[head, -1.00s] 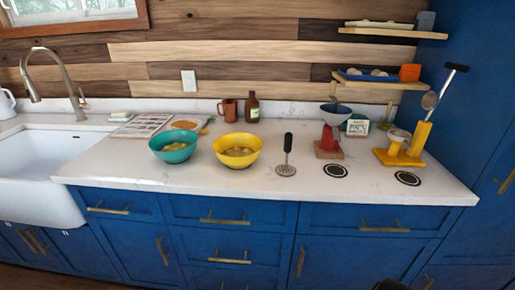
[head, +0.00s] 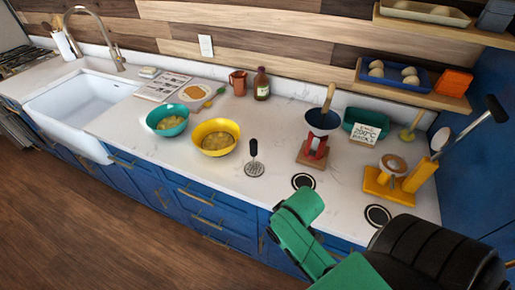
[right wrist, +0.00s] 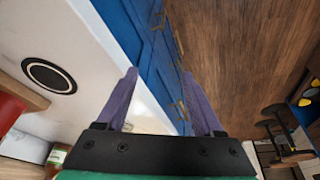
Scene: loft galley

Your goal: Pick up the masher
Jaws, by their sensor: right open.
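The masher (head: 254,158) stands on the white counter in the head view, its black handle up and its round grey perforated head on the countertop. It is right of the yellow bowl (head: 216,137). My right gripper (right wrist: 161,76) is open and empty in the right wrist view, its two purple fingers apart near the counter's front edge and the blue drawers. The masher does not show in that view. My green and black right arm shows at the lower right of the head view, right of the masher. My left gripper is not in view.
A teal bowl (head: 167,120) stands left of the yellow bowl. A red stand with a funnel (head: 322,122) and a yellow stand (head: 391,187) are to the right. Black rings (head: 303,182) mark the counter. A shelf (head: 424,92) overhangs the back right. Counter around the masher is clear.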

